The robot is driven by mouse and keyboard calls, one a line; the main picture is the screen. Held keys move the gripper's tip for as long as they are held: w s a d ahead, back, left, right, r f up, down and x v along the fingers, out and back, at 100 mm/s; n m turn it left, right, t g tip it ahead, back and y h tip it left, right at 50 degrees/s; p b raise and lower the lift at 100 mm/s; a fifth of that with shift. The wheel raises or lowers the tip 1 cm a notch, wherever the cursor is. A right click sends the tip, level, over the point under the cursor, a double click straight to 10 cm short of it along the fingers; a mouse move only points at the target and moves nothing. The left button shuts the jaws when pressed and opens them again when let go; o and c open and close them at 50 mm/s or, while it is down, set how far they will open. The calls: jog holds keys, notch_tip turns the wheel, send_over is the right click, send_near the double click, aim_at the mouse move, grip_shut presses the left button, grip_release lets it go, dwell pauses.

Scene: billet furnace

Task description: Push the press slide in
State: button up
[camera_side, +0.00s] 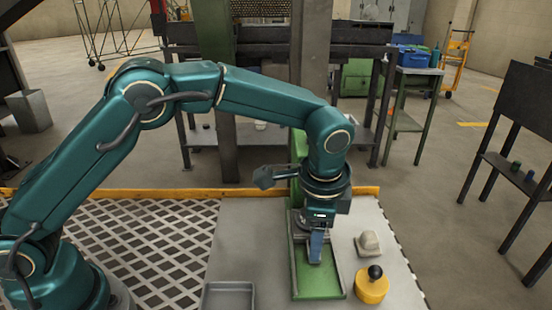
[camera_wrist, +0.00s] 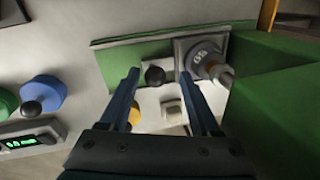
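The press slide is a grey plate (camera_wrist: 184,50) on a green track (camera_wrist: 135,56) in the wrist view. A round grey piece marked 50 (camera_wrist: 205,60) sits on the plate. A black knob (camera_wrist: 154,76) shows beside the plate, between my fingers; I cannot tell if it is fixed to the slide. My gripper (camera_wrist: 160,74) is open, with a finger on either side of the knob and clear gaps to it. In the side view my gripper (camera_side: 316,258) points down over the green track (camera_side: 318,286) and hides much of the slide. The green press body (camera_wrist: 275,95) stands at the right.
A yellow cylinder with a black knob (camera_side: 372,288) and a beige block (camera_side: 368,243) stand right of the track. A grey tray (camera_side: 228,296) lies to its left. Blue (camera_wrist: 43,92) and green (camera_wrist: 6,101) pieces and a lit display (camera_wrist: 24,142) show at the wrist view's left.

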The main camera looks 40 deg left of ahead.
jog(key=shift+s+d+r, duration=0.15)
jog(key=shift+s+r, duration=0.05)
jog(key=shift+r, duration=1.05)
jog(key=shift+s+d+r, duration=0.1)
jog(key=shift+s+r, duration=0.1)
jog(key=shift+r, duration=1.05)
jog(key=shift+w+d+r, duration=0.15)
jog(key=shift+d, duration=0.05)
jog(key=w+d+r+n+t+h, duration=0.35)
jog(key=d+r+t, duration=0.25)
jog(key=r, duration=0.2)
jog(key=s+a+r+n, duration=0.2)
jog(key=a+r, duration=0.1)
jog(key=a, duration=0.1)
jog(key=s+a+f+n+g+y, duration=0.1)
jog(key=s+a+f+n, duration=0.1)
jog(key=s+a, duration=0.5)
jog(key=s+a+f+n+g+y, duration=0.1)
jog(key=s+a+f+n, duration=0.2)
jog(key=s+a, duration=0.5)
jog(key=s+f, duration=0.1)
jog(key=s, duration=0.3)
jog(key=shift+s+a+n, duration=0.2)
jog(key=shift+s+n, duration=0.15)
